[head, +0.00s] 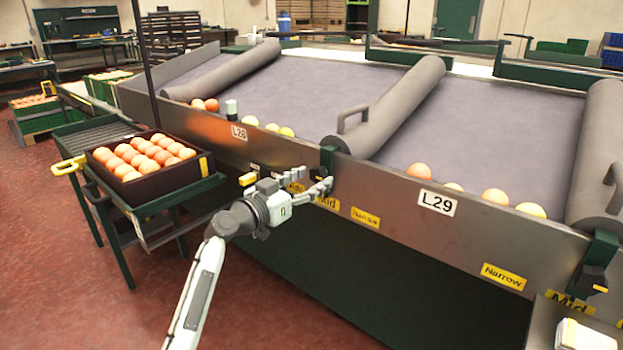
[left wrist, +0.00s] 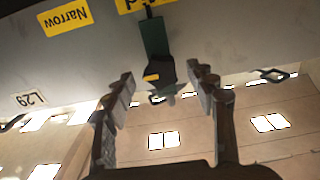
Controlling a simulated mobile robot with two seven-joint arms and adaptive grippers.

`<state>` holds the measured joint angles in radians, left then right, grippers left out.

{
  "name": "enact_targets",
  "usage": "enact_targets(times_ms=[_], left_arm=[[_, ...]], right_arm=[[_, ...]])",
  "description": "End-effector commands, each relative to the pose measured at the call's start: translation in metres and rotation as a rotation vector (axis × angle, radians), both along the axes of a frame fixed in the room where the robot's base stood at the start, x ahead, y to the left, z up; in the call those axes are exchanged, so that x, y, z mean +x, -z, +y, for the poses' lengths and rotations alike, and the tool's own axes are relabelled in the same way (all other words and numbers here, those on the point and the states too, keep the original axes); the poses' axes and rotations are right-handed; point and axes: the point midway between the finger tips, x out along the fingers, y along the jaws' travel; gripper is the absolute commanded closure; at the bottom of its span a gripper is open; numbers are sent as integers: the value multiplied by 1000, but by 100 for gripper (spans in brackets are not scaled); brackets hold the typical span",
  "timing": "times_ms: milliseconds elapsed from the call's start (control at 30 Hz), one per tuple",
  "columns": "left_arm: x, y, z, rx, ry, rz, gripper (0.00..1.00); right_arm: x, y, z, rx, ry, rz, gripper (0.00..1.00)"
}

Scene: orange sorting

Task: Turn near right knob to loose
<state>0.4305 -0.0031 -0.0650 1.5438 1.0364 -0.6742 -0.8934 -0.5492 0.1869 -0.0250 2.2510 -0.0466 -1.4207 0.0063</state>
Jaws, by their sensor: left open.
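A black knob (head: 321,172) sits on a green bracket (head: 327,157) at the front wall of the sorting table, near a yellow Mid label (head: 329,203). My left gripper (head: 315,178) is open at this knob. In the left wrist view the knob (left wrist: 165,70), with a yellow mark, lies between the spread fingers (left wrist: 160,88); I see no clear contact. Another black knob (head: 594,280) with a yellow mark is at the right, on a green bracket (head: 601,250), above another Mid label (head: 570,303). My right gripper is not in view.
Grey rollers (head: 400,102) with handles lie across the sorting table (head: 480,110). Loose oranges rest along its front wall, near labels L28 and L29 (head: 437,202). A dark crate of oranges (head: 165,186) stands on a green stand left of my arm. Red floor is open at lower left.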

Motion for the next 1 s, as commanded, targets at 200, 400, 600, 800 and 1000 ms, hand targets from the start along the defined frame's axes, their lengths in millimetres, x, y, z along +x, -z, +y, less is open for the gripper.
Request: enact_targets(times_ms=[200, 400, 600, 800, 1000], left_arm=[[4, 0, -3, 0, 0, 0, 44], [4, 0, -3, 0, 0, 0, 54], [4, 0, -3, 1, 0, 1, 78], [4, 0, -3, 0, 1, 1, 93], [4, 0, -3, -22, 1, 19, 94]], right_arm=[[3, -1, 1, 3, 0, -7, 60], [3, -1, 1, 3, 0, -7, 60], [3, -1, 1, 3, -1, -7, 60], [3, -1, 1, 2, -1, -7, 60], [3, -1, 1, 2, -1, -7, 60]])
